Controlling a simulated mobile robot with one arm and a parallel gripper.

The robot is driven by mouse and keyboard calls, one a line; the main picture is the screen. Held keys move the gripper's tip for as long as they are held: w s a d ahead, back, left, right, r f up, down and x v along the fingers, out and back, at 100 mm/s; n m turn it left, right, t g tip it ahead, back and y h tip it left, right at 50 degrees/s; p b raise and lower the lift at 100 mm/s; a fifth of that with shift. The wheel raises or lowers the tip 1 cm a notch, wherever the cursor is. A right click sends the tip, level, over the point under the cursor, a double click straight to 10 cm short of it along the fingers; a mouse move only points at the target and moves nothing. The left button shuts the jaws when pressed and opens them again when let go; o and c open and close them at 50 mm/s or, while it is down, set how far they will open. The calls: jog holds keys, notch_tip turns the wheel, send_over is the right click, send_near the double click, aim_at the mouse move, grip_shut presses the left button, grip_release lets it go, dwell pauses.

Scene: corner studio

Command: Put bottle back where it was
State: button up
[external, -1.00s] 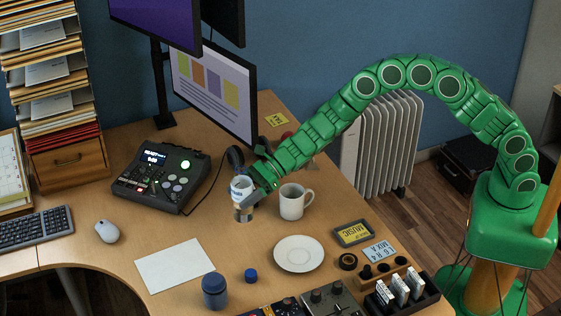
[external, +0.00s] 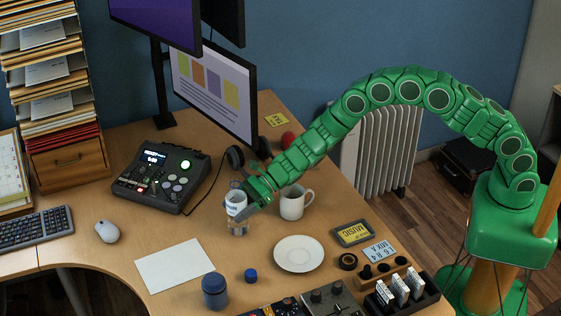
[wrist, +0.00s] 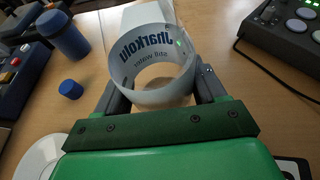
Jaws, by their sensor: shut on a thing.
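In the external view my gripper (external: 243,207) reaches in from the right over the desk (external: 150,215). The bottle looks upright there, with its clear lower part near the desktop. I cannot tell whether its base touches.
A white mug (external: 292,205) stands just right of the bottle, and a white plate (external: 298,254) lies in front. A blue container (external: 215,291), a blue cap (external: 251,275) and a paper sheet (external: 176,265) are nearby. A dark console (external: 160,180) stands to the left.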

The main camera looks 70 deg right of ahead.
jog(key=shift+f, duration=0.1)
jog(key=o, duration=1.3)
jog(key=shift+v, duration=6.05)
jog(key=shift+a, duration=0.1)
